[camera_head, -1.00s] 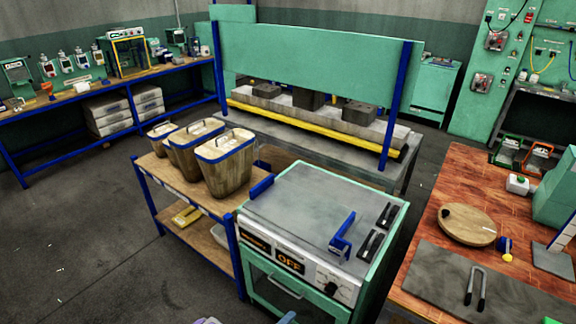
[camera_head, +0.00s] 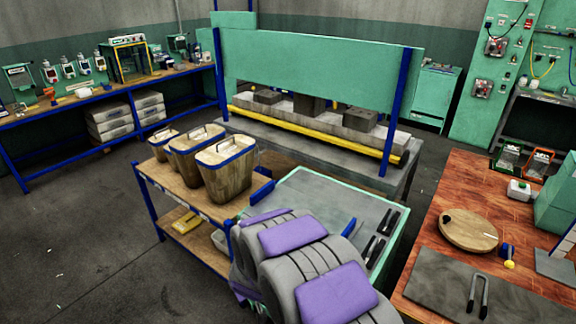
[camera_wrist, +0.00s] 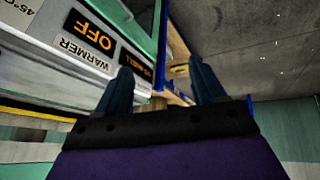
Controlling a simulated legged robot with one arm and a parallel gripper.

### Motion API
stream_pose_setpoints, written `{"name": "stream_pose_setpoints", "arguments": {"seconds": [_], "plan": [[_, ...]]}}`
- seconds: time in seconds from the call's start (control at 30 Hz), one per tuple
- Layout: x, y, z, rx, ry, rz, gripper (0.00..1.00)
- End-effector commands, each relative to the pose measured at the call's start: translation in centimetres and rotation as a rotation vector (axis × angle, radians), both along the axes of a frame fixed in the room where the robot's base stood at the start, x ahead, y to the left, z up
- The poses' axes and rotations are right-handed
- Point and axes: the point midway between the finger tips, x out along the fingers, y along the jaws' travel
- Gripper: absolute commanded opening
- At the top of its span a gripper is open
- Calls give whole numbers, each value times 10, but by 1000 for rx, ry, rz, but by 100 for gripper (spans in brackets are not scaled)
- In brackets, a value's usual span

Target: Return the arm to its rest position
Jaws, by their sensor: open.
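My gripper (camera_wrist: 163,82) shows in the wrist view with its two dark blue fingers apart and nothing between them. In the head view my grey arm with purple pads (camera_head: 305,265) is folded up at the bottom centre, and the gripper itself is hidden there. The arm covers the front of the green and grey warmer (camera_head: 320,200). The warmer's front panel (camera_wrist: 75,50), with an orange OFF display, appears upside down at the upper left of the wrist view, left of my fingers.
Several wooden bins (camera_head: 226,170) stand on a blue-framed cart left of the warmer. A press (camera_head: 320,58) stands behind. A red-topped table (camera_head: 505,190) at right holds a round board (camera_head: 468,232) and a grey mat (camera_head: 440,283). Open floor (camera_head: 75,240) lies at left.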

Motion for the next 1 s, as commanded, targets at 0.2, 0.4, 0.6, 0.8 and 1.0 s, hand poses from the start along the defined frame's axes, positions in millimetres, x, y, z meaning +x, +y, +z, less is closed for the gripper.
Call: {"name": "stream_pose_setpoints", "arguments": {"seconds": [0.2,0.4,0.6,0.8,1.0], "plan": [[-28,-17,67,132,109,-23,69],[-70,-47,117,191,224,-56,69],[-123,-86,159,201,340,-111,69],[-187,-134,190,163,453,-202,69],[-257,-185,213,92,556,-337,69]]}}
